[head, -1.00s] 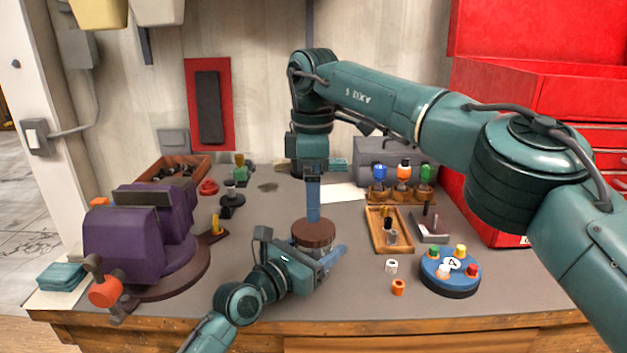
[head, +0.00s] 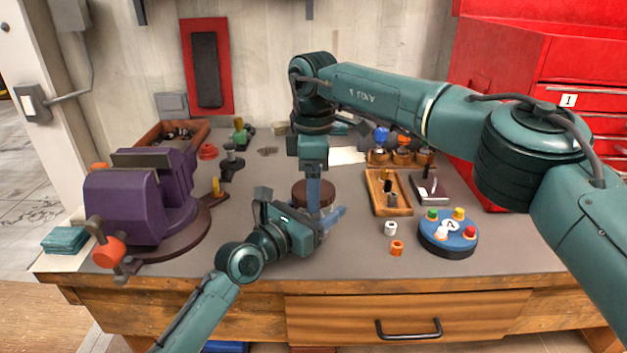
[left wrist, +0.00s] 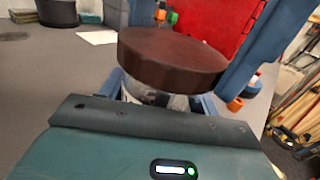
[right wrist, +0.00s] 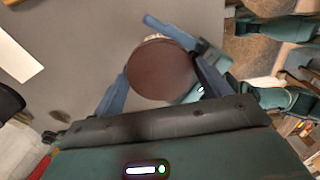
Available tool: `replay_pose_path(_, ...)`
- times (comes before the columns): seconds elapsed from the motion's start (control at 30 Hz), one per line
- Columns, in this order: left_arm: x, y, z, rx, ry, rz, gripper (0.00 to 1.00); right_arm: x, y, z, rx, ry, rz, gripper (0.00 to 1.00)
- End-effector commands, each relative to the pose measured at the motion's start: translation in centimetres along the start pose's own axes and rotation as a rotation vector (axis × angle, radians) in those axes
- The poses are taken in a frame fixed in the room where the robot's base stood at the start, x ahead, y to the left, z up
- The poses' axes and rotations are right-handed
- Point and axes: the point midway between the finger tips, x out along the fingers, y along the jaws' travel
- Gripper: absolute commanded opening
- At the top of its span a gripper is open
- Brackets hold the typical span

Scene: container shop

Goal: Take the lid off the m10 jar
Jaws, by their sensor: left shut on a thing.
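The jar has a wide, round brown lid (head: 299,192), which sits on its clear body in the left wrist view. The lid also shows in the left wrist view (left wrist: 172,60) and the right wrist view (right wrist: 160,70). My left gripper (head: 325,222) is shut on the jar body (left wrist: 165,98) below the lid. My right gripper (right wrist: 162,72) reaches down from above, its fingers apart on opposite sides of the lid. I cannot tell whether they touch it. No m10 label is readable.
A purple vise (head: 125,205) stands at left. A wooden tray (head: 376,205), a blue round holder with colored pegs (head: 430,241) and small white (head: 390,228) and orange (head: 397,248) pieces lie right of the jar. The bench front is clear.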

Motion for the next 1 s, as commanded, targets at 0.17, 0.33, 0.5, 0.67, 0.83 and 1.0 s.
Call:
replay_pose_path(0.17,0.0,0.0,-0.03,0.0,0.001,0.0,0.0,-0.03,0.01,0.0,0.0,0.0,0.0,0.61)
replay_pose_path(0.33,0.0,0.0,-0.03,0.001,0.001,0.0,0.0,-0.04,0.02,0.0,0.0,0.0,0.001,0.48)
replay_pose_path(0.5,0.0,-0.01,-0.03,0.001,0.001,0.0,0.0,-0.06,0.03,0.0,-0.052,0.001,0.001,0.46)
replay_pose_path(0.67,0.0,-0.01,-0.03,0.001,0.001,0.0,0.0,-0.08,0.02,-0.02,-0.322,0.001,0.0,0.46)
replay_pose_path(0.83,0.0,-0.02,-0.03,0.001,0.001,0.0,0.0,-0.12,0.04,-0.04,-0.699,0.001,0.001,0.46)
replay_pose_path(1.0,0.0,-0.03,-0.03,0.001,0.001,0.0,0.0,-0.12,0.04,-0.06,-1.075,0.001,0.002,0.46)
